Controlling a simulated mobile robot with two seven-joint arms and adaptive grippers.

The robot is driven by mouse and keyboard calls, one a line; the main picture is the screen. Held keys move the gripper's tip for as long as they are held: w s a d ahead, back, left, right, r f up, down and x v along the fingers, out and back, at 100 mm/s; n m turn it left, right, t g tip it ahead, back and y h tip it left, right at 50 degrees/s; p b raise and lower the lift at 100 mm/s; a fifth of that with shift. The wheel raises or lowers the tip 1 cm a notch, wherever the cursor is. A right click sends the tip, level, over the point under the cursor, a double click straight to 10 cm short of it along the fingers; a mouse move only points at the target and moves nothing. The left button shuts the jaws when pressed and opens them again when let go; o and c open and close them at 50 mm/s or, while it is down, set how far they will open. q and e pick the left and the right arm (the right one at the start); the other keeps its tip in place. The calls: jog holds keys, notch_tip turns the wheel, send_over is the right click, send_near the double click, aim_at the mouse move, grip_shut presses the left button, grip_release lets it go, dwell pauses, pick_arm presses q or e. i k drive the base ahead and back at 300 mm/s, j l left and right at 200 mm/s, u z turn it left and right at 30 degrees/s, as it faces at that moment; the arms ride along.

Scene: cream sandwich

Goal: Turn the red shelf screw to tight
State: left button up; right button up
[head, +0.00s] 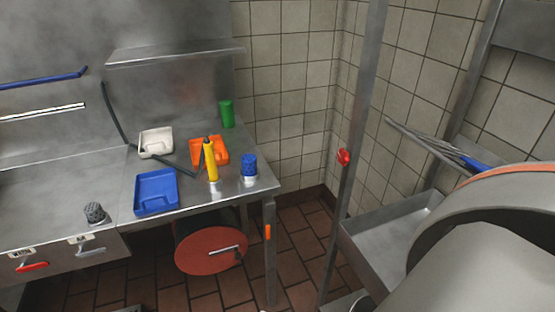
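The red shelf screw (343,157) is a small red knob on the upright metal post (352,125), right of the picture's middle. It sits at about the post's mid height. It is too small here to tell whether it is tight or loose. Neither of my grippers shows in the head view, so nothing is seen touching the screw.
A steel counter (110,200) at left holds a blue tray (156,192), orange tray, white tray and yellow bottle (211,160). A steel shelf (385,240) lies right of the post. A large grey rounded shape close to the camera hides the lower right.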

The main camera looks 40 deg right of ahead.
aim_at(343, 157)
jog(key=j+u, duration=0.2)
jog(key=u, duration=0.4)
jog(key=z, duration=0.5)
jog(key=j+z, duration=0.1)
jog(key=z, duration=0.85)
jog(key=k+z, duration=0.1)
jog(key=z, duration=0.35)
jog(key=j+z, duration=0.1)
jog(key=z, duration=0.4)
jog(key=k+z, duration=0.1)
jog(key=z, duration=0.4)
